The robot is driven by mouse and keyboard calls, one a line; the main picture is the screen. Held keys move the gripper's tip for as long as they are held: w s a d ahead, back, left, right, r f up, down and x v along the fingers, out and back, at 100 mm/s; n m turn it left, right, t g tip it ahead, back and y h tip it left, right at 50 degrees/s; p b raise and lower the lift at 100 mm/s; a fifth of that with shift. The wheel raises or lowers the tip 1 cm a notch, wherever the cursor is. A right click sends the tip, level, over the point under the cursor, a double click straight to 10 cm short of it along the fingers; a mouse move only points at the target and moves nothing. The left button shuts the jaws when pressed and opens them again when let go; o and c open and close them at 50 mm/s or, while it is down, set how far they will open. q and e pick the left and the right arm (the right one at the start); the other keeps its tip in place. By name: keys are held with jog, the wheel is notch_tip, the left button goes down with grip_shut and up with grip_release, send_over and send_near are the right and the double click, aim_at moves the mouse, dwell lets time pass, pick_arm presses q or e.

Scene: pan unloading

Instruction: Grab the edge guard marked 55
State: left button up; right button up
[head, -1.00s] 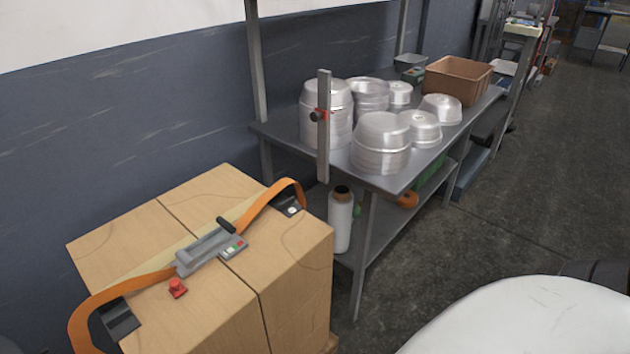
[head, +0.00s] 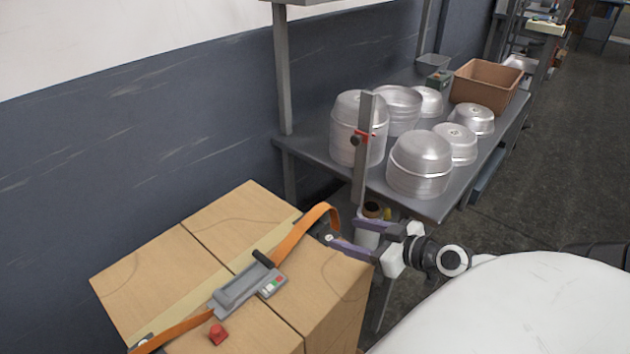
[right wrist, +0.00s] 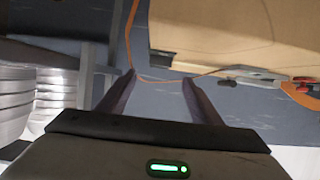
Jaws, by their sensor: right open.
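An orange strap (head: 300,235) runs over cardboard boxes (head: 190,250) and through a grey tensioner (head: 245,290). A dark edge guard (head: 322,234) with a light label sits under the strap at the boxes' right edge, largely hidden by my gripper. Another dark guard (head: 143,345) shows at the bottom left edge. I cannot read a number on either. My right gripper (head: 343,226) is open, its fingers pointing left at the right-hand guard and strap. In the right wrist view, the open fingers (right wrist: 157,84) have the strap (right wrist: 133,40) between them. My left gripper is out of view.
A metal table (head: 435,208) behind holds several stacked pans (head: 420,160) and a brown bin (head: 488,85). An upright metal post (head: 363,140) stands close behind my right gripper. A red knob (head: 217,333) lies on the boxes. The blue wall (head: 130,150) is at the left.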

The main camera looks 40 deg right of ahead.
aim_at(325, 230)
jog(key=shift+f+p+x, duration=0.2)
jog(key=shift+x, duration=1.75)
jog(key=shift+f+p+x, duration=0.15)
jog(key=shift+f+x, duration=0.05)
jog(key=shift+x, duration=1.7)
jog(key=shift+s, duration=0.15)
jog(key=c, duration=1.1)
